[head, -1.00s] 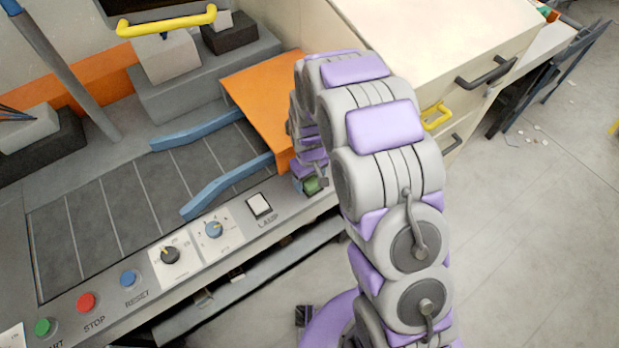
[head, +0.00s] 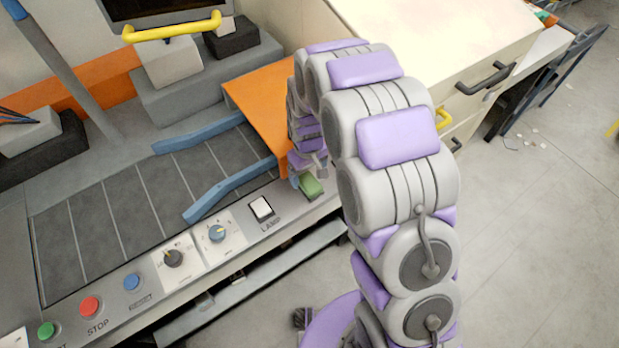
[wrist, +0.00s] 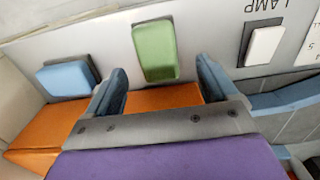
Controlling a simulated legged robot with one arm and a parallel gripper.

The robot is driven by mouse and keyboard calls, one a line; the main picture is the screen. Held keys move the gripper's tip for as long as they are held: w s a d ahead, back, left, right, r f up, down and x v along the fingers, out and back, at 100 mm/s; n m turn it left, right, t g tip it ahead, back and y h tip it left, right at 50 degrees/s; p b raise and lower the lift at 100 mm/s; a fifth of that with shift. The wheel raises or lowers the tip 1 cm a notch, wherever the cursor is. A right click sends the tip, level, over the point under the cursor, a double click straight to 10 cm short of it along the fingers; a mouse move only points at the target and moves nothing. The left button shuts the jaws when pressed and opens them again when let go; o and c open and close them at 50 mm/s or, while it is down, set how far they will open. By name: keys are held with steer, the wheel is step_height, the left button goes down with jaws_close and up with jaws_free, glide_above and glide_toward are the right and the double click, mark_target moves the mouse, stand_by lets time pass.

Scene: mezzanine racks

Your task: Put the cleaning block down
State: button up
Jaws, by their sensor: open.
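A green block (wrist: 155,52) lies on the grey front panel (wrist: 190,55), with a dark edge or backing along one side; it may be the cleaning block. It also shows in the head view (head: 311,186), just right of the lamp switch. My gripper (wrist: 160,68) is open over the panel. Its blue-grey fingertips stand on either side of the green block's near end, with a gap on both sides. In the head view, my arm hides most of the gripper.
A blue block (wrist: 68,78) on a dark backing sits left of the gripper in the wrist view. The white lamp switch (head: 261,208) is close by. An orange plate (head: 262,95) and blue guide rail (head: 230,188) border the work area. A cream cabinet (head: 430,40) stands behind.

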mark_target(307, 181)
steer(key=s+d+r+m, duration=0.1)
steer(key=s+d+r, duration=0.15)
steer(key=r, duration=0.45)
steer(key=s+d+r, duration=0.2)
steer(key=s+r, duration=0.1)
steer(key=r, duration=0.3)
steer(key=s+d+r+m, duration=0.2)
steer(key=s+d+r, duration=0.1)
steer(key=s, duration=0.6)
steer(key=s+d+r+m+g, duration=0.1)
steer(key=s+d+r+m, duration=0.1)
steer(key=s, duration=0.7)
steer(key=s+d+r+m, duration=0.1)
steer(key=s+d+r, duration=0.3)
steer(key=s, duration=0.5)
steer(key=shift+d+r+m+g+p, duration=0.3)
steer(key=shift+r+m+p, duration=0.1)
steer(key=shift+r, duration=0.15)
steer(key=shift+w, duration=0.1)
